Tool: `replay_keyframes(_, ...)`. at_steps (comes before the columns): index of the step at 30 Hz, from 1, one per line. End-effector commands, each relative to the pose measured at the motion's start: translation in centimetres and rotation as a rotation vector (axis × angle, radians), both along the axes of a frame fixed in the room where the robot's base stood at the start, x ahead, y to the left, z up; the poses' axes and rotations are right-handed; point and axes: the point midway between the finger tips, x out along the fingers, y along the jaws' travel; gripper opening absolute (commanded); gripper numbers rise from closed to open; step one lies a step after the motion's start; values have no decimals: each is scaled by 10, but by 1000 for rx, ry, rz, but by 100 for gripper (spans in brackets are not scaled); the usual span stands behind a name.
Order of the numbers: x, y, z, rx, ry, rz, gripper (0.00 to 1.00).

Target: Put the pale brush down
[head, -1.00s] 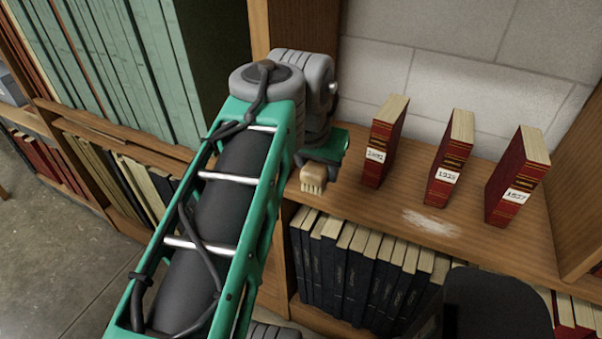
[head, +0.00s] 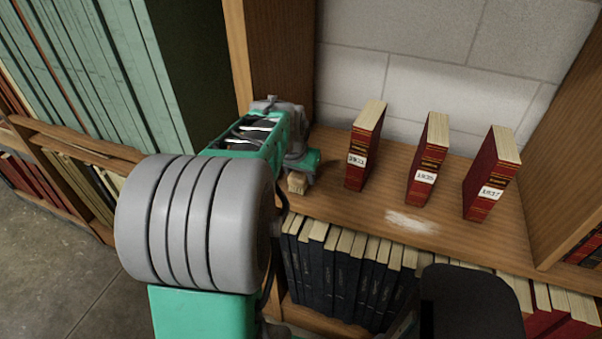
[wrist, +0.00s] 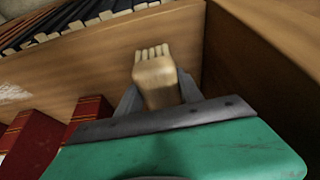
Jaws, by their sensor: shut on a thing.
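The pale brush (wrist: 156,80) is a small wooden block with light bristles, held between the two fingers of my gripper (wrist: 157,92) in the wrist view. In the head view the brush (head: 297,184) shows at the left end of the wooden shelf (head: 345,209), just in front of my gripper (head: 303,174). My gripper is shut on the brush. Whether the brush touches the shelf board cannot be told. My arm hides part of the left shelf end.
Three upright red books stand on the shelf, labelled, the left one (head: 365,147), the middle one (head: 428,160) and the right one (head: 490,175). A whitish dusty patch (head: 412,221) lies in front of them. Dark books (head: 345,270) fill the shelf below. A wooden upright (head: 277,60) bounds the left.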

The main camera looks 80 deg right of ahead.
Motion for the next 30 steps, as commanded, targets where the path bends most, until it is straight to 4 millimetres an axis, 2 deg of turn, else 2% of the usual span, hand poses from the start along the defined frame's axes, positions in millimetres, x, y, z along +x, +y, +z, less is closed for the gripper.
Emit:
replay_keyframes(16, 0, 0, -13, 0, 0, 0, 5)
replay_keyframes(17, 0, 1, -13, 1, 0, 0, 45)
replay_keyframes(24, -1, 2, -15, 8, 2, -1, 65)
replay_keyframes(30, -3, 4, -18, 14, 4, -6, 65)
